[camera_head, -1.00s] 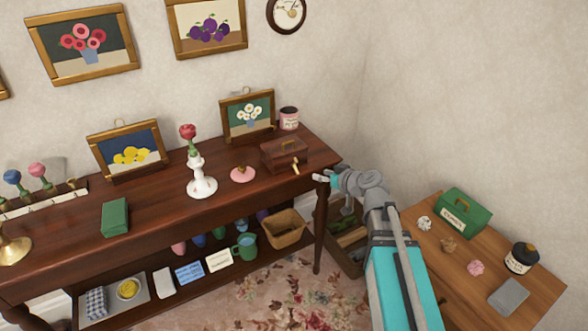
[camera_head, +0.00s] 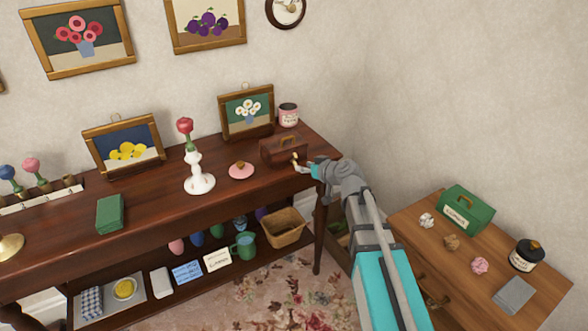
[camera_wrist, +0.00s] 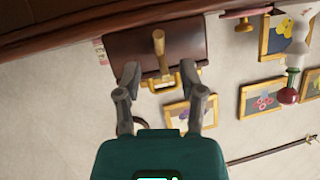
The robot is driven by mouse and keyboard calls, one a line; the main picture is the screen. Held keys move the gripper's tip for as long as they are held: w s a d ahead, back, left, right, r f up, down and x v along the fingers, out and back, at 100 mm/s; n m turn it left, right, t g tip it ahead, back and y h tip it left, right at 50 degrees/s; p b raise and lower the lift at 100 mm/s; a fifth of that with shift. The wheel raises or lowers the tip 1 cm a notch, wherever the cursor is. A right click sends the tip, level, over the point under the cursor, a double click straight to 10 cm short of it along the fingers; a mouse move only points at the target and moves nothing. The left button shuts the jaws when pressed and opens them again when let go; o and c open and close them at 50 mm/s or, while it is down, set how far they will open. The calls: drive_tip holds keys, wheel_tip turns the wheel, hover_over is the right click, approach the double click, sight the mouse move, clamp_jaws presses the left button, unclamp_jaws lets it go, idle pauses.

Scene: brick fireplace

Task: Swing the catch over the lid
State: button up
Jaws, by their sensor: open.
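A small dark wooden box with a lid (camera_head: 283,151) stands on the sideboard near its right end, with a handle on top. Its brass catch (camera_head: 295,158) is on the front. In the wrist view the box (camera_wrist: 125,45) is upside down, and the catch (camera_wrist: 159,44) shows as a tan bar on its front face. My gripper (camera_head: 305,165) is at the box's front right, close to the catch. In the wrist view my gripper (camera_wrist: 160,82) is open, with its fingers on either side of the catch's line. I cannot tell whether the fingers touch it.
A pink lid (camera_head: 241,171) and a white candlestick (camera_head: 200,180) with a red rose stand left of the box. A pink-labelled jar (camera_head: 288,115) and a daisy picture (camera_head: 247,112) stand behind it. A lower cabinet (camera_head: 450,265) with a green box is at the right.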

sight(294, 163)
drive_tip(key=shift+b+x, duration=0.85)
drive_tip(key=shift+x, duration=1.95)
drive_tip(key=shift+d, duration=0.1)
clamp_jaws()
